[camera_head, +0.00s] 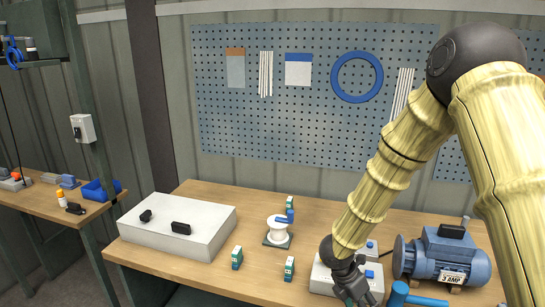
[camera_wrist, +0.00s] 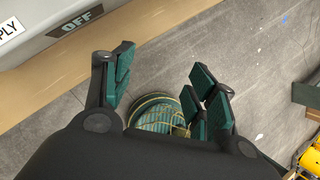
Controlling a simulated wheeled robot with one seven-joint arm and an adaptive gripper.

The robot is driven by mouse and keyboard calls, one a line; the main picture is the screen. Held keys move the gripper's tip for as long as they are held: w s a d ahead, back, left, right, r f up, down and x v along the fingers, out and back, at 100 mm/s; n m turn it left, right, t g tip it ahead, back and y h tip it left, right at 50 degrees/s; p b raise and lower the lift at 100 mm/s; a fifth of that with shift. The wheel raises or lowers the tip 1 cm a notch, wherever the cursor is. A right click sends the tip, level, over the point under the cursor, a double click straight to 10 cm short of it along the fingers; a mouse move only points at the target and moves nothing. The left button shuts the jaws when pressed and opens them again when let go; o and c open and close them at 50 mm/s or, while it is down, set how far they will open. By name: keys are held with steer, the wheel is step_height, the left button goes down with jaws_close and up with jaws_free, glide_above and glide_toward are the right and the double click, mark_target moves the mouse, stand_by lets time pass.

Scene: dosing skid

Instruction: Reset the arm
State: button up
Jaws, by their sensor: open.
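My arm comes down from the upper right in the head view, and my gripper (camera_head: 352,288) is at the front edge of the workbench, low in the picture. It covers part of a white box (camera_head: 321,279) with a blue button. In the wrist view my gripper (camera_wrist: 163,62) has its green-padded fingers spread wide apart. Nothing is held between them. Grey floor shows beyond the fingers, with a round green thing with yellow lines (camera_wrist: 158,114) partly hidden behind my gripper.
A blue motor (camera_head: 447,257) stands right of my gripper. A white spool (camera_head: 279,231) and small green blocks stand mid-bench, left of it. A large pale box (camera_head: 178,226) is at the left. In the wrist view, a grey panel marked OFF (camera_wrist: 82,20) lies close at upper left.

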steer(key=s+d+f+n+t+b, duration=0.15)
steer(key=s+f+n, duration=0.35)
steer(key=f+n, duration=0.55)
steer(key=s+d+f+n+t+b, duration=0.1)
steer(key=s+d+f+n, duration=0.2)
steer(key=s+f+n, duration=0.7)
steer(key=s+a+f+n+g+y+b, duration=0.1)
steer(key=s+a+f+n+y, duration=0.1)
steer(key=s+n, duration=0.6)
steer(key=s+a+f+n+g+y, duration=0.1)
steer(key=s+a+f+n+y, duration=0.2)
steer(key=s+n, duration=0.6)
steer(key=a+f+n, duration=0.1)
steer(key=n, duration=0.9)
steer(key=shift+s+a+f+b, duration=0.25)
steer(key=shift+f+b, duration=0.1)
steer(key=shift+f, duration=0.05)
steer(key=shift+d, duration=0.1)
